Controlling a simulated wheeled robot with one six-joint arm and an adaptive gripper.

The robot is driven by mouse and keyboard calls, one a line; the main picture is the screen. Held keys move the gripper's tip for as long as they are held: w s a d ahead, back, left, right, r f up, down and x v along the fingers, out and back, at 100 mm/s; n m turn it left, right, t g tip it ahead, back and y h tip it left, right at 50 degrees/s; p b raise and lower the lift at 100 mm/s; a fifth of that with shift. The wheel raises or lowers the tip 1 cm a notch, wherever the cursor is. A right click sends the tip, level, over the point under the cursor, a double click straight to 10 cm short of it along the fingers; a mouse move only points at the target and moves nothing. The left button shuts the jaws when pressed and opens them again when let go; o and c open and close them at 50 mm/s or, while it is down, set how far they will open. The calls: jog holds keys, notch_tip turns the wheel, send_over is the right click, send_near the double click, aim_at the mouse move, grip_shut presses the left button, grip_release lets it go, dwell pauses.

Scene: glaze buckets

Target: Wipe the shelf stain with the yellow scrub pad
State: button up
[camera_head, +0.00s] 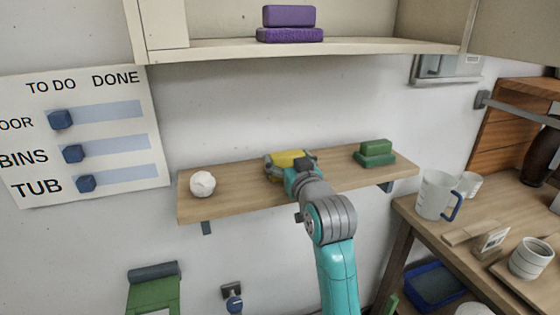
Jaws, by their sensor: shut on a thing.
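My gripper (294,170) is over the middle of the wooden wall shelf (235,196), reached by my teal and grey arm. It is shut on the yellow scrub pad (288,158), which shows just beyond the wrist. The pad is at or just above the shelf top; I cannot tell whether it touches. Its underside and part of the fingers are hidden by the wrist. No stain shows on the visible part of the shelf; the area under the pad and arm is hidden.
A white crumpled ball (202,184) sits at the shelf's left end. A green block stack (375,153) stands near its right end. Purple blocks (289,24) rest on the upper cabinet shelf.

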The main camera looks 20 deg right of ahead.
aim_at(276, 163)
jog(key=shift+d+f, duration=0.15)
jog(key=shift+d, duration=3.8)
jog(key=shift+d, duration=3.35)
jog(key=shift+a, duration=0.15)
jog(key=shift+a, duration=1.7)
jog(key=shift+a+r, duration=0.15)
jog(key=shift+a, duration=1.6)
jog(key=shift+a+r, duration=0.1)
jog(key=shift+a, duration=1.65)
jog(key=shift+a+f, duration=0.15)
jog(key=shift+a, duration=1.6)
jog(key=shift+a+f, duration=0.15)
jog(key=shift+a, duration=1.55)
